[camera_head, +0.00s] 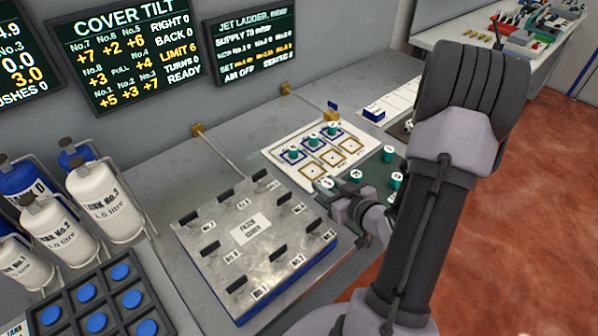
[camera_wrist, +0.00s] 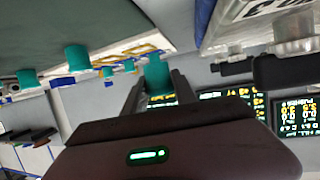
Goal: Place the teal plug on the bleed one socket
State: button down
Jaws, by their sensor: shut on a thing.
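My gripper (camera_head: 338,197) is shut on a teal plug with a white top (camera_head: 327,184), just off the near corner of the white socket board (camera_head: 277,153). In the wrist view the held teal plug (camera_wrist: 157,74) sits between the two fingers (camera_wrist: 157,88). The board has a row of blue-framed squares with teal plugs (camera_head: 313,142) on them, and a row of tan-framed squares (camera_head: 310,172) that look empty. The labels are too small to read, so I cannot tell which socket is bleed one.
A green mat (camera_head: 374,170) right of the board carries several more teal plugs (camera_head: 394,181). The metal filter cover (camera_head: 215,222) with black handles lies close on the gripper's left. Bottles (camera_head: 95,205) and a tray with blue discs (camera_head: 69,290) stand further left.

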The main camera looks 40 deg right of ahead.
send_over(312, 171)
jog(key=shift+s+a+f+b, duration=0.2)
jog(key=shift+s+f+b, duration=0.25)
jog(key=shift+f, duration=0.3)
jog(key=f, duration=0.1)
jog(key=f+b, duration=0.2)
jog(key=shift+w+d+f, duration=0.25)
jog(key=shift+w+f, duration=0.1)
jog(key=shift+w, duration=0.05)
jog(key=shift+r, duration=0.15)
jog(key=c, duration=1)
grip_release()
